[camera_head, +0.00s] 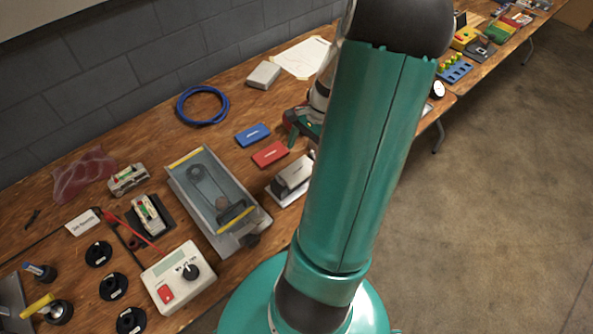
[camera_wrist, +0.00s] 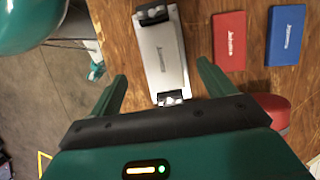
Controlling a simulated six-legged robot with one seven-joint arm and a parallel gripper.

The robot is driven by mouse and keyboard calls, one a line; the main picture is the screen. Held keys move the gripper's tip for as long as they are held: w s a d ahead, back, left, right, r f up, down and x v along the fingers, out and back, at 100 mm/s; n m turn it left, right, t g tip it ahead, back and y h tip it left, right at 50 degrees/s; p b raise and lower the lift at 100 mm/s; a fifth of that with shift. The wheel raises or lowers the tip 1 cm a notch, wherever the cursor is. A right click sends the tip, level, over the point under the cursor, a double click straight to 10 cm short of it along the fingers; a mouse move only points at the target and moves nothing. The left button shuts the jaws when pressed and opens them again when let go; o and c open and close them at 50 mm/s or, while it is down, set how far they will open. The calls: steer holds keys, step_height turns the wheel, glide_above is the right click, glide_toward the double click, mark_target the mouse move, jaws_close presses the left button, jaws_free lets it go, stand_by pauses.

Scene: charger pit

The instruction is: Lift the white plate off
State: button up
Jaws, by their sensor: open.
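The white plate (camera_wrist: 163,58) lies in the wrist view between two black end holders, the far one (camera_wrist: 152,15) at the top and the near one (camera_wrist: 170,98) at the bottom. In the head view the plate (camera_head: 294,171) sits raised on a stand on the bench, its right end near my arm. My gripper (camera_wrist: 162,70) is open and empty. In the wrist view its green fingers stand on either side of the plate's outline, apart from it. The head view shows my gripper only partly, behind my arm; its height above the plate cannot be told.
A red block (camera_head: 270,154) and a blue block (camera_head: 253,135) lie beside the plate on the wooden bench (camera_head: 236,160). A grey tray (camera_head: 240,236) stands to its left. A blue cable coil (camera_head: 203,106) and a grey box (camera_head: 263,75) lie farther back.

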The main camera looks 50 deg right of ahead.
mark_target(298, 169)
steer(key=shift+a+f, duration=0.15)
steer(key=shift+f, duration=0.5)
steer(key=x, duration=0.4)
steer(key=shift+w+f, duration=0.1)
steer(key=shift+f, duration=0.2)
steer(key=shift+c, duration=0.4)
steer(key=c, duration=1)
